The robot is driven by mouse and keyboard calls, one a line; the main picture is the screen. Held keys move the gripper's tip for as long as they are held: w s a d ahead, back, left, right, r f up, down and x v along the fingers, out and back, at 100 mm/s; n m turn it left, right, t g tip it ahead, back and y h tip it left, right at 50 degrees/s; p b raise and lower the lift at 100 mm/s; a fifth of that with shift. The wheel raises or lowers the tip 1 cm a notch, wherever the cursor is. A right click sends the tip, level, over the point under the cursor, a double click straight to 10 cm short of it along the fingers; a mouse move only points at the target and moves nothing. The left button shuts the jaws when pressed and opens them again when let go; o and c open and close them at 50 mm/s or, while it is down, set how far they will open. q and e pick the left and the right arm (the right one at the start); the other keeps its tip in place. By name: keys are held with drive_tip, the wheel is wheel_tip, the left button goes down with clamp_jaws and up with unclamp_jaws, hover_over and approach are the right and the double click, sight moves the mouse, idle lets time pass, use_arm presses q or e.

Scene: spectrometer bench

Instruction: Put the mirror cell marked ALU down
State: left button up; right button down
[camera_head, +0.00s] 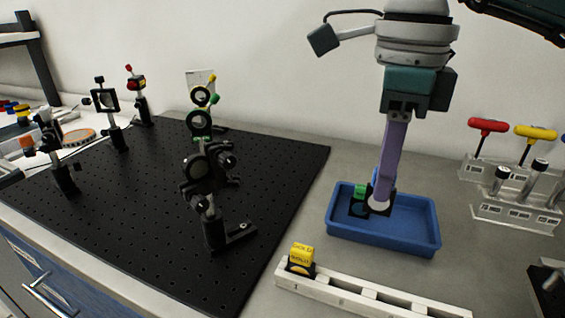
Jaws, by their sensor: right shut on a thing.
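My right gripper (381,190) points down over the blue tray (400,248), its long purple finger reaching to the tray. It is shut on a small dark mirror cell with a pale round face (378,206), at the tray's back left. The ALU marking cannot be read here, and I cannot tell whether the cell touches the tray floor. A second dark cell with a green top (359,200) is in the tray, just left of the held one. My left gripper is not in view.
A white slotted rack (375,296) lies in front of the tray, with a yellow-labelled cell (301,260) at its left end. A black breadboard (120,205) with several optic mounts fills the left. Clear stands with red and yellow-handled drivers (487,125) are at right.

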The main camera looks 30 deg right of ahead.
drive_tip(key=w+d+r, duration=0.2)
drive_tip(key=d+r, duration=0.7)
drive_tip(key=r, duration=0.2)
drive_tip(key=b, duration=0.4)
hover_over(402, 226)
drive_tip(key=shift+f, duration=9.7)
drive_tip(key=c, duration=0.8)
unclamp_jaws()
drive_tip(key=shift+c, duration=0.2)
wheel_tip(402, 226, up, 12)
drive_tip(key=shift+r, duration=0.2)
